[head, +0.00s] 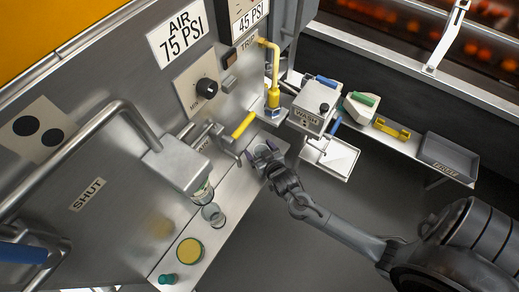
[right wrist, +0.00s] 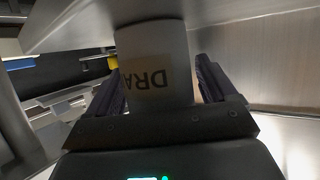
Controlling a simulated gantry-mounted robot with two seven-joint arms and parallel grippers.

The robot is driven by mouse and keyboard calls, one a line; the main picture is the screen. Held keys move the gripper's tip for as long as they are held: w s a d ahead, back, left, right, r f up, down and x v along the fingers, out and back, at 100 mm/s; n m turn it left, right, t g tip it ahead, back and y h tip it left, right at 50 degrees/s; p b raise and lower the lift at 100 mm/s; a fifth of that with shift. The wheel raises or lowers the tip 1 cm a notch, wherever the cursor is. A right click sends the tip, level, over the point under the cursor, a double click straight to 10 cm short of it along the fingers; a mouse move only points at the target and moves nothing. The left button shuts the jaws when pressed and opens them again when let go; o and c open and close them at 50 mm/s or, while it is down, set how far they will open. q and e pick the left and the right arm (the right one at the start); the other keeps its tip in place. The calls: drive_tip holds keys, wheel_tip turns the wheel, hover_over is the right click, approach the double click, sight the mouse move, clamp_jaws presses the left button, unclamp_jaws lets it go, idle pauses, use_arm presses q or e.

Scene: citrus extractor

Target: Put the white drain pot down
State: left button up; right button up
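The white drain pot (right wrist: 152,60) fills the middle of the right wrist view, with a tan label whose letters read "DRA"; the rest of the label is hidden. My right gripper (right wrist: 155,90) has one dark finger on each side of it, close against its wall, and looks shut on it. In the head view my right gripper (head: 262,158) is over the steel ledge below the yellow lever, and the pot is mostly hidden by the fingers. Whether the pot's base touches the ledge cannot be told. My left gripper is not in view.
The narrow steel ledge (head: 226,200) carries a clear cup (head: 213,215), a yellow-topped round dish (head: 189,251) and a green knob (head: 167,279). The yellow lever (head: 244,125) and metal valve parts are close by. A box marked WASH (head: 315,108) stands to the right.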

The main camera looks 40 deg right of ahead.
drive_tip(key=shift+s+r, duration=0.1)
drive_tip(key=shift+r, duration=0.1)
drive_tip(key=shift+s+a+r+p, duration=0.1)
drive_tip(key=shift+s+r+p, duration=0.1)
drive_tip(key=shift+s+p, duration=0.1)
drive_tip(key=s+a+r+n+g+y+p, duration=0.1)
drive_tip(key=s+a+r+g, duration=0.2)
drive_tip(key=s, duration=0.4)
drive_tip(key=s+a+r+n+g+y+p, duration=0.1)
drive_tip(key=s+a+r+n+g+p, duration=0.1)
drive_tip(key=s, duration=0.5)
drive_tip(key=s+a+r+n+g+y+p, duration=0.1)
drive_tip(key=s+a+r+g, duration=0.3)
drive_tip(key=s+r, duration=0.1)
drive_tip(key=shift+s+r+n+y+p, duration=0.3)
drive_tip(key=shift+s+n, duration=0.1)
drive_tip(key=shift+s, duration=0.5)
